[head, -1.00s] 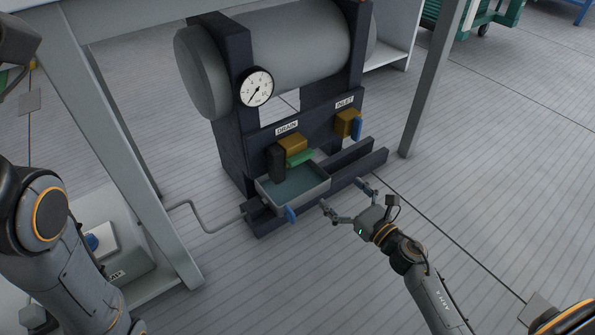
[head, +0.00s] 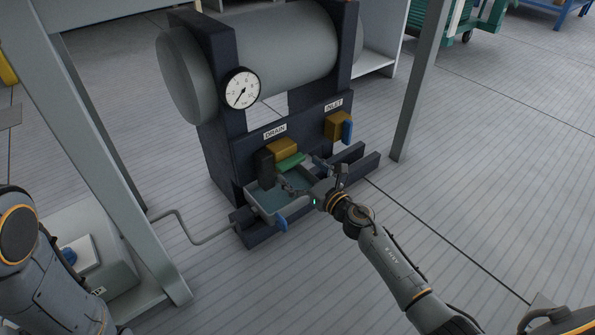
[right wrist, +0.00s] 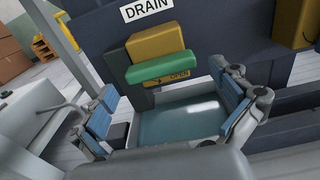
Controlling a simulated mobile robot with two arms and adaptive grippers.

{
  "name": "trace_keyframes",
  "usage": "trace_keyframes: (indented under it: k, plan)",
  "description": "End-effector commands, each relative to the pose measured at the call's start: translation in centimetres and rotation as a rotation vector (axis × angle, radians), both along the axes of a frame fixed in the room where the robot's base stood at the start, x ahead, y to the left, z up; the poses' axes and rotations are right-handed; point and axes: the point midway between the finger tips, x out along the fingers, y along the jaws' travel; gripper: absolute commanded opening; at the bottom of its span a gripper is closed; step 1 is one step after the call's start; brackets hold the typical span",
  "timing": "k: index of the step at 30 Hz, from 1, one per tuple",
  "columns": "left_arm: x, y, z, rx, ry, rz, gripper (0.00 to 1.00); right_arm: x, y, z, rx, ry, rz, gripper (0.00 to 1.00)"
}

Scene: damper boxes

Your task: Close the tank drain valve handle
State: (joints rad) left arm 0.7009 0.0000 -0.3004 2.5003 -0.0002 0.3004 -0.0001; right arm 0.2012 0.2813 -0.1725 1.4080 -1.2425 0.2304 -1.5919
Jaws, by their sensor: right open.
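The drain valve has a yellow block (head: 283,147) under the DRAIN label, with a green handle (head: 291,160) in front of it. In the right wrist view the green handle (right wrist: 156,67) lies crosswise under the yellow block (right wrist: 155,41), with an OPEN marking (right wrist: 178,77) just below it. My right gripper (head: 301,173) is open and empty, its fingers spread over the tray just in front of and below the handle. In the right wrist view the blue-padded fingers (right wrist: 168,102) stand left and right, apart from the handle. My left gripper is out of view.
The inlet block (head: 336,126) with a blue handle (head: 348,132) is at right. A dark post (head: 265,168) stands left of the drain. Grey frame legs (head: 418,90) flank the tank.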

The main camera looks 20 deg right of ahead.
Motion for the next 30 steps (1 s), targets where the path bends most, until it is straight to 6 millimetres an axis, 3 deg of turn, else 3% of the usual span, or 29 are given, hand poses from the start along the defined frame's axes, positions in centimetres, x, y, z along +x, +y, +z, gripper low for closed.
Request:
trace_keyframes:
  k: [11, 18, 19, 30]
  plan:
    - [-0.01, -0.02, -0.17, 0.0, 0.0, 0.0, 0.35, 0.61, 0.25, 0.02, -0.001, 0.0, 0.0, 1.0]
    - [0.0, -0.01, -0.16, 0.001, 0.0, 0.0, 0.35, 0.6, 0.25, 0.02, 0.0, 0.0, 0.0, 0.53]
    - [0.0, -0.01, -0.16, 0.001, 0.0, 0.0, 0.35, 0.61, 0.25, 0.03, 0.0, 0.0, 0.0, 0.51]
    - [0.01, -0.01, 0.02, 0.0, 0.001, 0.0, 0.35, 0.66, 0.22, 0.14, 0.037, 0.012, -0.001, 0.51]
